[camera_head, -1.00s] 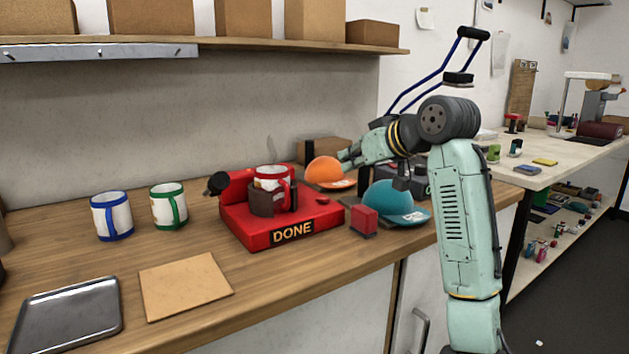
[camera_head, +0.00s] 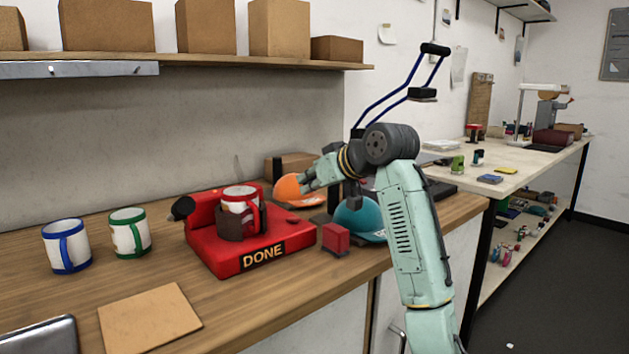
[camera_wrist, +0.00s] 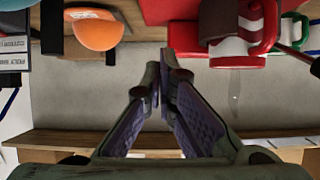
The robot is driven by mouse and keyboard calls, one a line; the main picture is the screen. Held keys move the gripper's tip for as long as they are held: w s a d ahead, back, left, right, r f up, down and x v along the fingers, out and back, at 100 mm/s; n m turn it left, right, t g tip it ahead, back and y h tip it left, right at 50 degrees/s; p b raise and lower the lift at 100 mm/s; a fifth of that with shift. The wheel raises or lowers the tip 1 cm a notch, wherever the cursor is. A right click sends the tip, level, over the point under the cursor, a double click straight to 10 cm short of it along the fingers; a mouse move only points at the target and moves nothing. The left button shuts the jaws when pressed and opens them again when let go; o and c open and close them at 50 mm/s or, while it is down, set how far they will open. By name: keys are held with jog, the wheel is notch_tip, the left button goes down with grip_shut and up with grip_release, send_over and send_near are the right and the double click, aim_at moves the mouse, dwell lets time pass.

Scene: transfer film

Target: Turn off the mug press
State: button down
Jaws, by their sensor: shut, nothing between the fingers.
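The red mug press (camera_head: 215,255) stands on the wooden bench with a "DONE" sign on its front. A red and white mug (camera_head: 240,196) sits upright in its dark clamp (camera_head: 237,224). A black-knobbed handle (camera_head: 183,208) sticks out at its left. My gripper (camera_head: 305,185) is right of the press, by the orange cap, with its fingers shut and empty. In the wrist view the gripper (camera_wrist: 163,80) points at the wall side, with the press (camera_wrist: 238,61) and mug (camera_wrist: 245,28) at upper right. I cannot make out a switch clearly.
An orange cap (camera_head: 288,188), a teal cap (camera_head: 362,214) and a small red block (camera_head: 336,238) lie right of the press. Blue (camera_head: 67,246) and green (camera_head: 130,233) mugs stand left. A brown board (camera_head: 150,318) and a tray (camera_head: 40,338) lie in front.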

jog(key=p, duration=0.1)
send_over(295, 218)
notch_tip(295, 218, down, 2)
jog(key=shift+s+f, duration=0.15)
jog(key=shift+f, duration=0.1)
jog(key=f, duration=0.3)
jog(key=shift+s+d+f, duration=0.15)
jog(key=shift+s+d, duration=0.2)
jog(key=shift+d, duration=0.05)
jog(key=shift+s+f, duration=0.1)
jog(key=shift+f, duration=0.25)
jog(key=shift+f, duration=0.1)
jog(key=shift+f+b, duration=0.2)
jog(key=shift+b, duration=0.15)
jog(key=shift+s+t, duration=0.1)
jog(key=shift+t, duration=0.2)
